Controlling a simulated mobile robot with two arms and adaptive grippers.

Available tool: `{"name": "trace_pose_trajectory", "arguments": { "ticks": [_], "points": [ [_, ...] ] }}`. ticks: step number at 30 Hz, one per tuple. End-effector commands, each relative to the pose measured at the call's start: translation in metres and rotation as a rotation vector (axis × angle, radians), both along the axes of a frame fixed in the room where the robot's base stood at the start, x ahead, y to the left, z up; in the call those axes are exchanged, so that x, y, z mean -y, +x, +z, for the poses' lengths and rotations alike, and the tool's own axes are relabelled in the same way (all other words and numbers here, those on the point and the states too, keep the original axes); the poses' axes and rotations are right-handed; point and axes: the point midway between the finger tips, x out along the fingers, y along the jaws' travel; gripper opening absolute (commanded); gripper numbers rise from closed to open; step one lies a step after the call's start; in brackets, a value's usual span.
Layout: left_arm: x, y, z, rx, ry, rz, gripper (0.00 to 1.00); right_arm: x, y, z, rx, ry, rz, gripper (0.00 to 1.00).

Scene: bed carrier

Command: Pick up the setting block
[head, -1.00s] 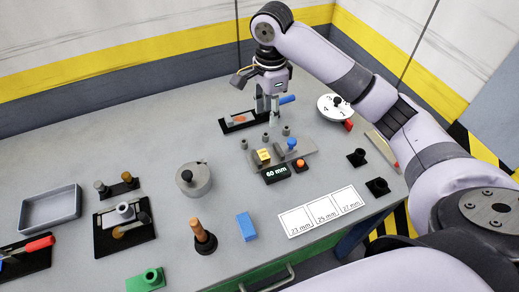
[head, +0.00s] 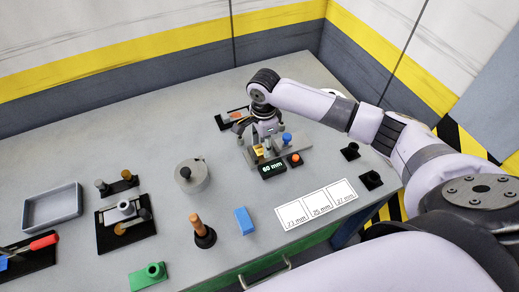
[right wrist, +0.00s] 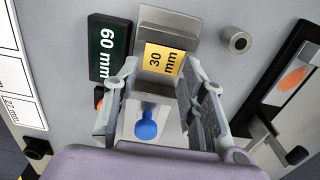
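The setting block, a yellow block marked 30 mm, sits on the grey metal fixture (right wrist: 180,22) in the right wrist view (right wrist: 163,60). In the head view the block (head: 259,150) is partly hidden by my right gripper (head: 266,142). In the right wrist view my right gripper (right wrist: 157,80) is open, its fingers spread to either side just short of the block. Nothing is held between them. A blue knob (right wrist: 146,128) shows between the fingers, on the fixture. My left gripper is not in view.
A black 60 mm display (head: 272,170) and an orange button (head: 295,159) stand at the fixture's front. A grey peg (right wrist: 238,40) stands beside it. Nearby are a white three-square card (head: 318,205), a blue block (head: 244,221) and a round grey weight (head: 192,176).

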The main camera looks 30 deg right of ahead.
Motion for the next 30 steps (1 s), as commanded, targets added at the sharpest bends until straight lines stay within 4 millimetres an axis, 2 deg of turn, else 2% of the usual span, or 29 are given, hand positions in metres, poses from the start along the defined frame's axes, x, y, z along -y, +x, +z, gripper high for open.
{"name": "trace_pose_trajectory", "arguments": {
  "ticks": [5,12,30],
  "points": [
    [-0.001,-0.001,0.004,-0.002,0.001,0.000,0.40,0.000,-0.001,-0.018,-0.001,0.000,0.000,0.38],
    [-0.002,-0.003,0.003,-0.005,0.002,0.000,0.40,0.000,0.000,-0.020,0.000,0.000,0.001,0.38],
    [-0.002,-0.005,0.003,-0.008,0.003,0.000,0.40,0.000,0.000,-0.020,0.001,0.000,0.000,0.00]
  ]
}}
